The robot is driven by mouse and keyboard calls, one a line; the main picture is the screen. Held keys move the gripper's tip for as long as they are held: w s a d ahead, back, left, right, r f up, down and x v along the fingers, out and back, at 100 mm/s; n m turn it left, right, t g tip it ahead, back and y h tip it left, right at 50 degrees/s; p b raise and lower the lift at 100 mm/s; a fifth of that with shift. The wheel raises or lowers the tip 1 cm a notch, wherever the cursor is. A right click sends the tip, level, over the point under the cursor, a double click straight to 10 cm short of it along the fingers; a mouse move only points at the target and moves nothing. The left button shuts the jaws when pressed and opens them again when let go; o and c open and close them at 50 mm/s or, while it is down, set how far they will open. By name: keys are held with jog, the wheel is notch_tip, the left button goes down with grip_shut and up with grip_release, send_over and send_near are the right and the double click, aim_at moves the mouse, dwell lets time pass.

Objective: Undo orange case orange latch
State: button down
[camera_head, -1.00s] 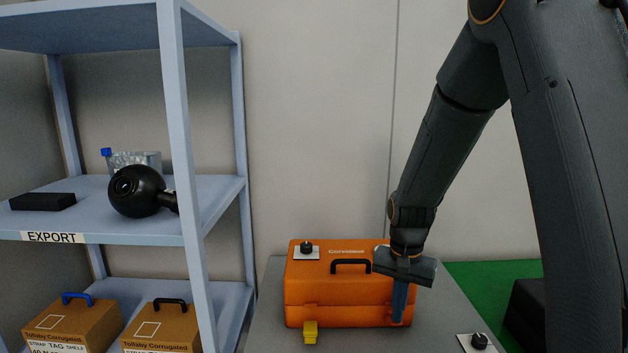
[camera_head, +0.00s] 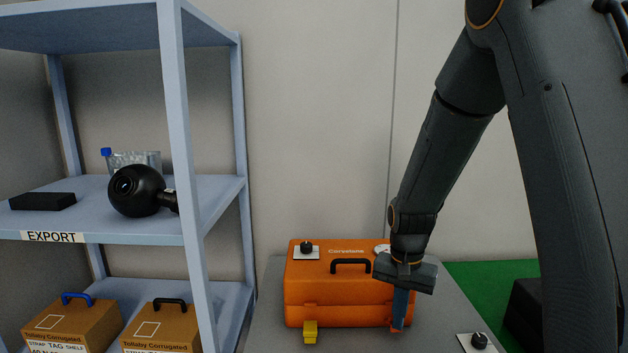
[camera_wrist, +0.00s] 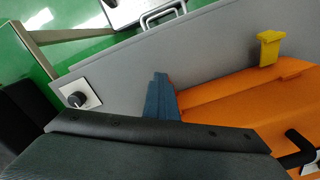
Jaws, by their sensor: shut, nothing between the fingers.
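The orange case (camera_head: 335,290) stands closed on a grey table, with a black handle (camera_head: 351,264) on its lid. A yellow latch (camera_head: 310,331) juts out from the front left of the case; it also shows in the wrist view (camera_wrist: 268,48). The orange latch (camera_head: 397,328) is at the front right, mostly hidden behind my fingers. My gripper (camera_head: 401,311) is shut and empty, pointing down at the case's front right. Its blue fingers also show in the wrist view (camera_wrist: 159,98), beside the case's front edge. I cannot tell whether they touch the latch.
A blue-grey shelf rack (camera_head: 185,200) stands at left, holding a black round device (camera_head: 137,192) and brown cartons (camera_head: 75,322). A black knob on a white plate (camera_head: 478,341) sits on the table (camera_head: 440,320) right of the case. The table beside the case's right side is otherwise clear.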

jog(key=shift+w+f+t, duration=0.2)
jog(key=shift+w+t, duration=0.1)
jog(key=shift+w, duration=0.6)
jog(key=shift+r+p, duration=0.95)
jog(key=shift+r, duration=0.05)
jog(key=shift+w+r+p, duration=0.2)
jog(key=shift+w+p, duration=0.8)
jog(key=shift+p, duration=0.25)
jog(key=shift+s+r+p, duration=0.1)
jog(key=shift+r+p, duration=0.1)
jog(key=shift+p, duration=0.1)
jog(key=shift+w+r+p, duration=0.3)
jog(key=shift+w+p, duration=0.15)
jog(key=shift+w, duration=0.1)
jog(key=r, duration=0.1)
jog(key=s+r+p, duration=0.1)
jog(key=r, duration=0.1)
jog(key=shift+s, duration=0.15)
jog(key=shift+s, duration=0.1)
